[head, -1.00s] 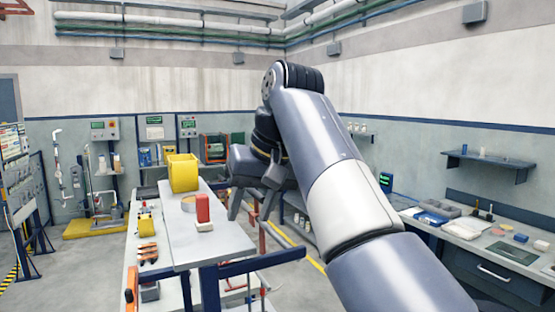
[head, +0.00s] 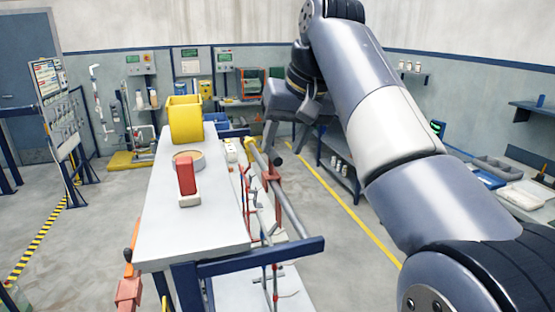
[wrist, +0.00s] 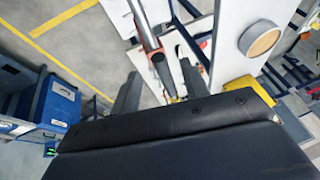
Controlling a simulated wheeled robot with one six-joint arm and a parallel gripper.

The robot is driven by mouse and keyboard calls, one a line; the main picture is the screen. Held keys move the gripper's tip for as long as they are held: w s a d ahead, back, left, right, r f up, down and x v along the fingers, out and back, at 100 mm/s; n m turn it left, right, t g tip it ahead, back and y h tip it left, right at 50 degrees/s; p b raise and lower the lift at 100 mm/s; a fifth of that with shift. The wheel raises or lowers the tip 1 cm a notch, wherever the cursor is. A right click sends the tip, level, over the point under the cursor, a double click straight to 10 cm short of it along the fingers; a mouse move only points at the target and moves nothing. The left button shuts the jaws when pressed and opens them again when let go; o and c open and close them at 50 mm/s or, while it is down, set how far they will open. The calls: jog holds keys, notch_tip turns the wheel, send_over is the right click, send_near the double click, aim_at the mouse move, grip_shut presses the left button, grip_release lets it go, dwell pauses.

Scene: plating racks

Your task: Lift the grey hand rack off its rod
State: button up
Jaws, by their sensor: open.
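A grey rod (head: 290,205) runs along the right side of the white table in the head view. Thin red and grey rack parts (head: 250,205) hang by it; I cannot tell which of them is the grey hand rack. A red piece (head: 271,176) sits at the rod. My gripper (head: 287,140) is open, with its fingers pointing down above the far end of the rod. In the wrist view my gripper (wrist: 160,92) shows its two fingers spread, with the rod (wrist: 143,28) between them in the picture. Nothing is seen held. The housing hides the lower part of that view.
The white table (head: 175,235) carries a yellow bin (head: 186,120), a tan round dish (head: 197,156) and a red block on a white base (head: 187,178). A blue rail (head: 265,258) crosses its near end. Open floor (head: 345,255) lies right of the rod.

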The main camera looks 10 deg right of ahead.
aim_at(278, 156)
jog(key=x, duration=0.7)
jog(key=shift+c, duration=0.2)
grip_shut()
jog(key=c, duration=0.5)
grip_release()
jog(key=shift+c, duration=0.2)
grip_shut()
jog(key=shift+r, duration=0.2)
